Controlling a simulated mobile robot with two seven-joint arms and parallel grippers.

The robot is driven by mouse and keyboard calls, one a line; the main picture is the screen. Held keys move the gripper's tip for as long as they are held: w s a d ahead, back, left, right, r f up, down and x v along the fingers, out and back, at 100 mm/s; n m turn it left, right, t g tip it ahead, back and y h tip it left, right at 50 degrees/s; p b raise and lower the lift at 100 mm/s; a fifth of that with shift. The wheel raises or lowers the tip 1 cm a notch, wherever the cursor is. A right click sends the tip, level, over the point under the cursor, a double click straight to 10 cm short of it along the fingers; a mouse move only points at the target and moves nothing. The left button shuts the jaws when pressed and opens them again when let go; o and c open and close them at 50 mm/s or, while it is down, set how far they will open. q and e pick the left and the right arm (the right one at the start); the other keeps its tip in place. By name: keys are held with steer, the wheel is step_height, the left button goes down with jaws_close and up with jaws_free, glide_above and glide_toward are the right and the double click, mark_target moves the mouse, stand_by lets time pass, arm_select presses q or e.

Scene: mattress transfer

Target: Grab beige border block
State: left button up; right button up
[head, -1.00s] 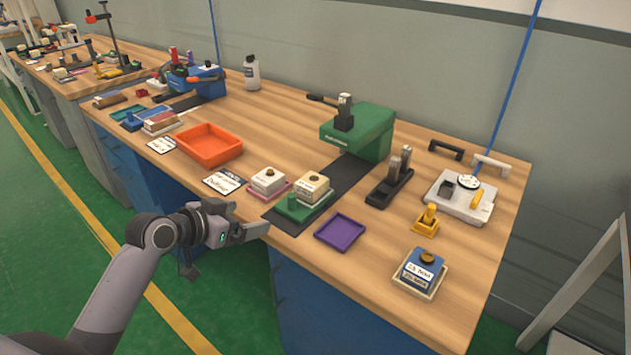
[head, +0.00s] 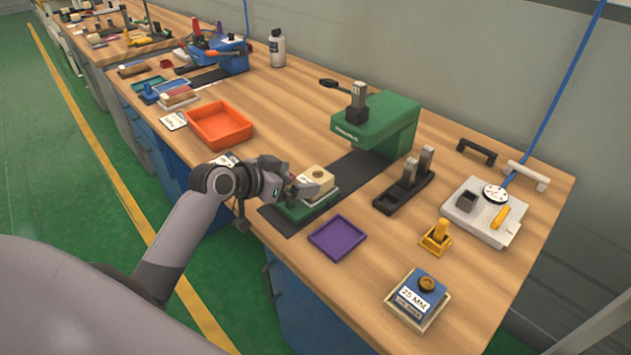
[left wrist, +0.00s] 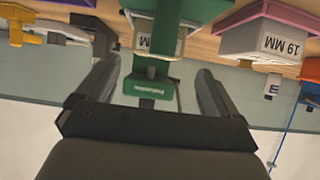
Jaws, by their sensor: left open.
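A beige block (head: 318,179) with a round knob on top sits on a green fixture (head: 297,213) near the table's front edge. In the left wrist view, a labelled block (left wrist: 143,41) shows ahead between my fingers, beside a green part. My left gripper (head: 303,190) is open, close against the block's near left side in the head view, and partly hides it. It also shows in the left wrist view (left wrist: 155,88), with nothing between the fingertips. I cannot tell whether it touches the block. A blue-topped 25 MM block (head: 416,299) with a beige border stands at the front right.
A purple tray (head: 338,238) lies right of the fixture. A green press (head: 378,122) stands behind it. An orange tray (head: 220,125) is to the left.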

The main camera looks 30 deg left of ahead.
mark_target(315, 176)
arm_select(q)
steer(key=shift+d+x, duration=0.1)
steer(key=shift+x, duration=0.95)
steer(key=shift+d+x, duration=0.15)
steer(key=shift+x, duration=0.95)
steer(key=shift+s+r, duration=0.1)
steer(key=c, duration=1.1)
steer(key=shift+c, duration=0.5)
steer(key=shift+r, duration=0.15)
